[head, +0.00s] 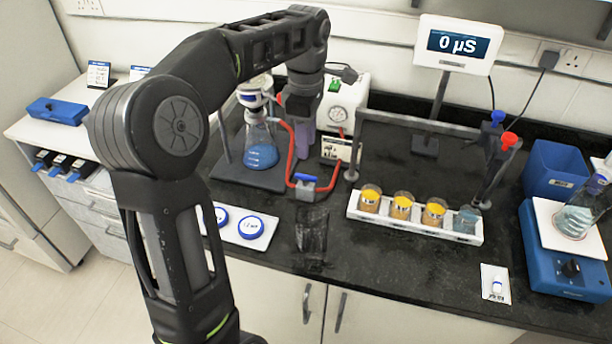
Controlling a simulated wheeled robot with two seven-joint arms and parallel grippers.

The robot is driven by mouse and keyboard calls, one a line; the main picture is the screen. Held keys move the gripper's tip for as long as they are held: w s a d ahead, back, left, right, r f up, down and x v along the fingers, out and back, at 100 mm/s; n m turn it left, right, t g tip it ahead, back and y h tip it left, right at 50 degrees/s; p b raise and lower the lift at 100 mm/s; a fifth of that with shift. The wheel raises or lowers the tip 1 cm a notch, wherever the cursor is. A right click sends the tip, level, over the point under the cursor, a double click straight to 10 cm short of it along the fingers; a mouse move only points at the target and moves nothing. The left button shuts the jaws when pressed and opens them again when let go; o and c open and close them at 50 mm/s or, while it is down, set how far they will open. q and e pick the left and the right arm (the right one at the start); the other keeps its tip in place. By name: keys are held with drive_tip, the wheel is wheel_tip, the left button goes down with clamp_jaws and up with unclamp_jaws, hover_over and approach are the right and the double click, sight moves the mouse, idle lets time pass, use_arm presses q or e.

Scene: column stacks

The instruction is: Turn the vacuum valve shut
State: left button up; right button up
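The vacuum valve (305,182) is a small body with a blue handle, low on the bench and joined to red tubing (291,158). Its handle lies roughly sideways in the picture. My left arm reaches over the bench, and its gripper (302,108) points down behind the valve, apart from it, near the pump and a purplish cylinder. The fingers are small and dark there, so I cannot tell whether they are open. A flask with blue liquid (261,150) stands left of the gripper. A white pump box with a gauge (343,104) stands behind it. My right gripper is out of view.
A white rack (415,224) holds several jars right of the valve. White-and-blue round lids (251,227) lie at front left. A blue stirrer with a flask (567,262) stands at right. A metal frame (434,121) rises behind the rack.

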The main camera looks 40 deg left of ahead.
sight(306, 176)
use_arm(q)
wheel_tip(306, 176, down, 9)
drive_tip(key=shift+p, duration=0.3)
clamp_jaws()
idle(0.3)
